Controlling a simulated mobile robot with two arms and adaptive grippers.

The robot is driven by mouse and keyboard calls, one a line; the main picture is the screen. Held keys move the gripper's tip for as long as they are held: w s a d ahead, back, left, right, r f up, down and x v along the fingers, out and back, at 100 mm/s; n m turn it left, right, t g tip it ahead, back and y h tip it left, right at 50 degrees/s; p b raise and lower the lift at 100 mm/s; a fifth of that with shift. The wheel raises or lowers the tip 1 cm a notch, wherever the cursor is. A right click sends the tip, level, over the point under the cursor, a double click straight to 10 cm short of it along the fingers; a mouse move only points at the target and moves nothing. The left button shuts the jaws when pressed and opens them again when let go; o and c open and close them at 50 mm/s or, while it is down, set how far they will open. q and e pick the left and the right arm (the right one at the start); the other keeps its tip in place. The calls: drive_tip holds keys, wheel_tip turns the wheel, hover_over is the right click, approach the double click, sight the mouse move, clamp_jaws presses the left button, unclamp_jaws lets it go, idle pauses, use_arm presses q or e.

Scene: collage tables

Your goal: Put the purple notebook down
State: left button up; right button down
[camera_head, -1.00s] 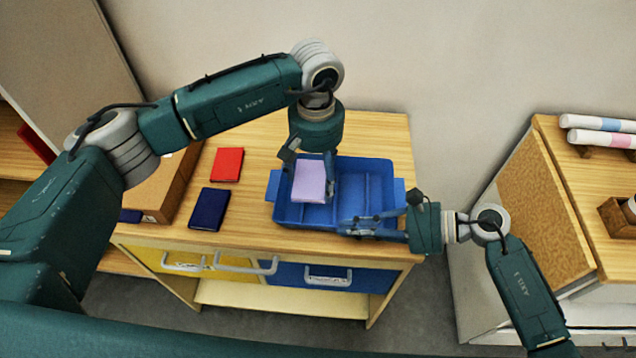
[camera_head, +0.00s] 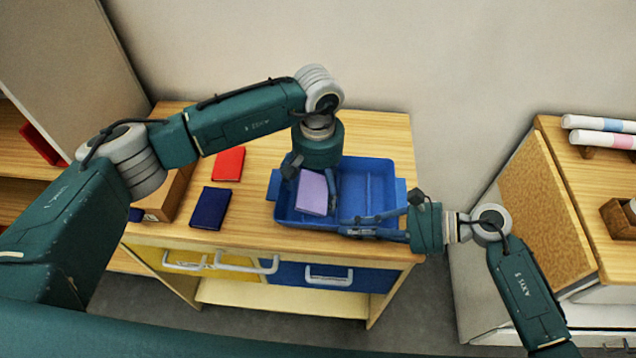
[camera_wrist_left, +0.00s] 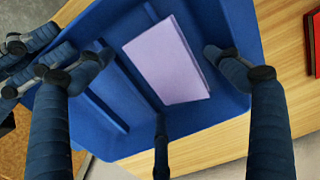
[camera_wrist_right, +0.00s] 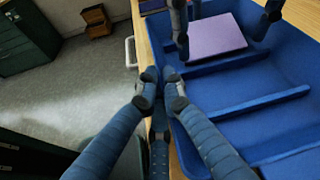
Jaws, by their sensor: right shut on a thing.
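The purple notebook (camera_head: 312,192) is in the left part of the blue tray (camera_head: 352,163), tilted in the head view. In the left wrist view the notebook (camera_wrist_left: 165,62) lies between the spread fingers, with a gap on each side. My left gripper (camera_head: 314,180) is open above it. My right gripper (camera_head: 372,224) is shut on the tray's front right rim. In the right wrist view its fingertips (camera_wrist_right: 161,88) are together at the tray's edge. The underside of the notebook is hidden.
A red notebook (camera_head: 228,163) and a dark blue notebook (camera_head: 211,208) lie on the wooden table (camera_head: 262,225) left of the tray. A cardboard box (camera_head: 168,197) stands further left. A side cabinet (camera_head: 545,205) with rolls (camera_head: 600,131) is on the right.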

sight(318, 193)
use_arm(q)
drive_tip(key=shift+r, duration=0.15)
wheel_tip(318, 193, up, 13)
idle(0.6)
use_arm(e)
drive_tip(key=c, duration=1.8)
unclamp_jaws()
drive_tip(key=v, duration=1.2)
drive_tip(key=shift+d+f, duration=0.1)
use_arm(q)
drive_tip(key=shift+s, duration=0.1)
use_arm(e)
drive_tip(key=shift+s, duration=0.1)
